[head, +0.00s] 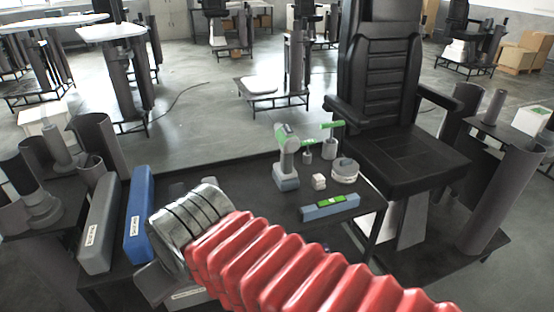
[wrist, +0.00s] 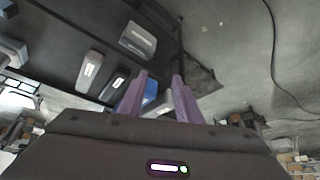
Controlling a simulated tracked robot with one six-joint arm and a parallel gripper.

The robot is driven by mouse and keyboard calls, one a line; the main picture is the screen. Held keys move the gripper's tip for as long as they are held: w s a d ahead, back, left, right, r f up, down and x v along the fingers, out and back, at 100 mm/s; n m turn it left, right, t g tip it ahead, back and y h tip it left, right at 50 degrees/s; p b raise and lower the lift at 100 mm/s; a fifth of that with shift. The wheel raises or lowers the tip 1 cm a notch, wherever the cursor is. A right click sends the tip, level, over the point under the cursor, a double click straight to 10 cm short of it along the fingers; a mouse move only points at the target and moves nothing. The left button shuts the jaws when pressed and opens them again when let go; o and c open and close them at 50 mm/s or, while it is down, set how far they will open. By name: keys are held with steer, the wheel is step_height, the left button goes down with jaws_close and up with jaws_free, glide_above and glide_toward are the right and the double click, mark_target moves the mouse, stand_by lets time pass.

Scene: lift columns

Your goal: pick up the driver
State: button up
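A grey and green drill-shaped tool (head: 286,157), which looks like the driver, stands upright on the dark table (head: 245,180) in the head view. My gripper shows in the wrist view (wrist: 158,82) with two purple fingers apart and nothing held between them. A blue thing lies beyond the fingers, in the gap. In the head view my red arm covers the front of the table, and my gripper's fingers cannot be made out. I cannot tell which thing in the wrist view is the driver.
A blue-grey box with a green top (head: 330,206), a round grey case (head: 345,170) and small white blocks (head: 319,181) are near the tool. Long grey (head: 99,222) and blue (head: 139,214) boxes lie at left. A black chair (head: 395,110) stands behind right.

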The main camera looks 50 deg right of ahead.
steer(key=shift+o, duration=1.4)
steer(key=shift+w+d, duration=0.2)
steer(key=shift+o, duration=1.4)
steer(key=w+d+m+t+h, duration=0.1)
steer(key=w+d+m+h, duration=0.1)
steer(key=w+d, duration=0.7)
steer(key=d+h, duration=0.1)
steer(key=d, duration=0.3)
steer(key=shift+w+d+r+m+t+h, duration=0.2)
steer(key=shift+w+r+m+t+h, duration=0.1)
steer(key=shift+w+m, duration=0.1)
steer(key=w+d+f+m+t+h, duration=0.1)
steer(key=w+d, duration=0.2)
steer(key=d, duration=0.5)
steer(key=w+d+f+m+h, duration=0.1)
steer(key=w+d+h, duration=0.1)
steer(key=d, duration=0.6)
steer(key=s+d+f+t, duration=0.1)
steer(key=d+f, duration=0.2)
steer(key=d, duration=0.4)
steer(key=s+d+f+m+t, duration=0.1)
steer(key=s+d+f, duration=0.1)
steer(key=d+f, duration=0.2)
steer(key=s+d+f+t, duration=0.1)
steer(key=s+d+f, duration=0.1)
steer(key=d, duration=0.9)
steer(key=shift+f, duration=0.8)
steer(key=shift+w, duration=0.1)
